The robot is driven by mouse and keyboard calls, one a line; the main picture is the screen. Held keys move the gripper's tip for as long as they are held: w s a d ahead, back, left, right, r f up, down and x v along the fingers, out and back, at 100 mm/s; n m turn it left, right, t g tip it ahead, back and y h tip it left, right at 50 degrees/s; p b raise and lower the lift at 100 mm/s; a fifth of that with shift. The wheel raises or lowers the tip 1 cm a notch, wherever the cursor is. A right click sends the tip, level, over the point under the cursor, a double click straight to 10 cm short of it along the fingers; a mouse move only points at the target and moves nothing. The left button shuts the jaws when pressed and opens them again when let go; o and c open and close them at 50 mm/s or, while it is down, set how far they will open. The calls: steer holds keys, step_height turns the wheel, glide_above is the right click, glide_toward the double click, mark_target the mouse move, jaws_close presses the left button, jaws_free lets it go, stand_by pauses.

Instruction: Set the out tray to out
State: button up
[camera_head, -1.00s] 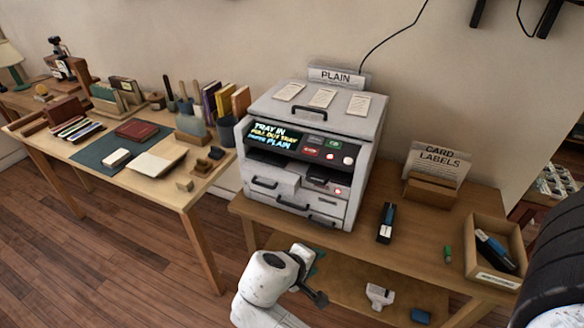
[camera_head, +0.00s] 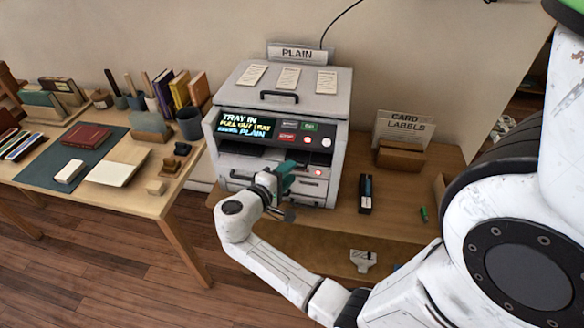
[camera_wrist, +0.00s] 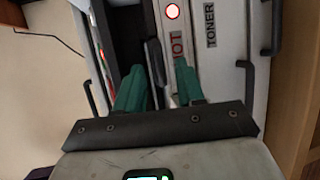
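The grey printer (camera_head: 340,120) stands on the wooden table, and its screen (camera_head: 246,125) shows "TRAY IN, PULL OUT TRAY" and "PLAIN". My gripper (camera_head: 284,184) is in front of the printer's lower front and hides part of its tray area. In the wrist view my gripper's two teal fingers (camera_wrist: 158,85) are apart, pointing at the printer front. A dark upright part (camera_wrist: 154,62) shows between and beyond them; I cannot tell whether they touch it. The tray itself is largely hidden.
Dark handles (camera_wrist: 247,88) stick out of the printer front. A card label holder (camera_head: 400,157) and a dark stapler-like object (camera_head: 366,194) stand right of the printer. A desk with books (camera_head: 87,135) is at left. Open floor lies in front.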

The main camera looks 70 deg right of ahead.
steer(key=shift+x, duration=1.35)
steer(key=shift+c, duration=0.2)
jaws_close()
